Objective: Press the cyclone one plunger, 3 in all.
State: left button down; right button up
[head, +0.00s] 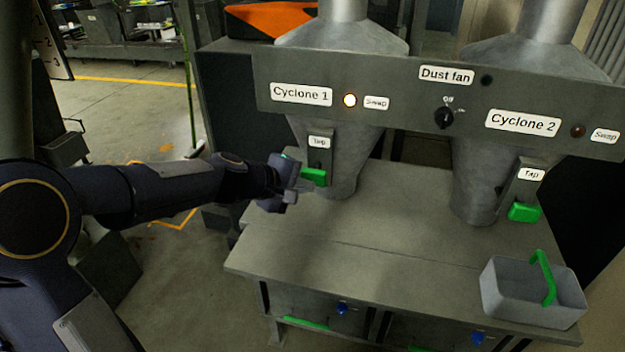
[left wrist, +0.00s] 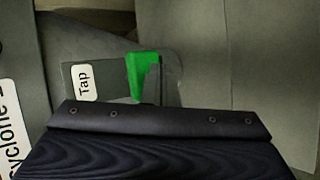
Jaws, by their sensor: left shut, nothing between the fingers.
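The Cyclone 1 plunger is a green block (head: 314,177) below a white "Tap" label on the left grey cone (head: 343,150). It also shows in the left wrist view as a green piece (left wrist: 143,70) beside the "Tap" label. My left gripper (head: 303,190) is shut and empty, close to the green plunger at its left and lower side. I cannot tell whether it touches the plunger. A lit lamp (head: 350,100) sits between the "Cyclone 1" and "Swap" labels. My right gripper is not in view.
Cyclone 2 (head: 478,170) has its own green plunger (head: 523,212) at right. A grey bin with a green handle (head: 530,295) stands on the bench's right front. The bench top (head: 370,245) between is clear. A dust fan knob (head: 444,117) is on the panel.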

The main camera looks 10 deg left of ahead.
pick_arm(q)
jog(key=shift+w, duration=1.15)
dwell(0.9)
jog(key=shift+s, duration=0.15)
dwell(0.3)
jog(key=s, duration=0.2)
jog(key=shift+s+b, duration=0.35)
jog(key=shift+s, duration=0.05)
jog(key=s, duration=0.5)
jog(key=shift+a, duration=0.1)
dwell(0.4)
dwell(2.3)
